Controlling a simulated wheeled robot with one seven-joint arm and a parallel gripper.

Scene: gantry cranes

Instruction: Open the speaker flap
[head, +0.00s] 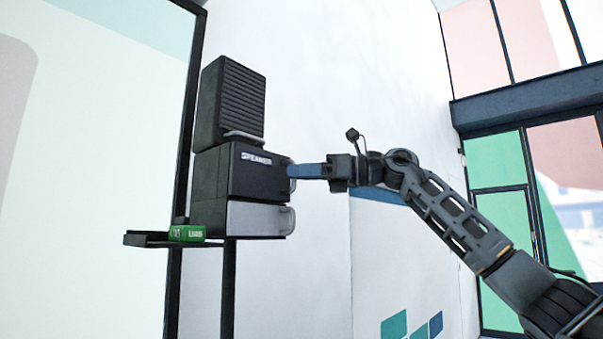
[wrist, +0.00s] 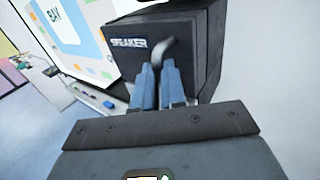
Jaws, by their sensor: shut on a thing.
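The speaker flap (head: 258,173) is the dark front of the middle box in a stack, with a "SPEAKER" label. It also shows in the wrist view (wrist: 190,62). It looks closed, or nearly so. Its light handle (wrist: 163,48) stands out from the front, partly hidden by my fingers. My gripper (head: 292,171), with blue fingers, reaches in from the right in the head view. In the wrist view my gripper (wrist: 158,69) is shut on this handle.
A ribbed dark unit (head: 232,98) with a handle sits above. A grey-fronted unit (head: 258,218) with its own handle sits below. A green box (head: 187,233) lies on a narrow shelf (head: 146,240) at left.

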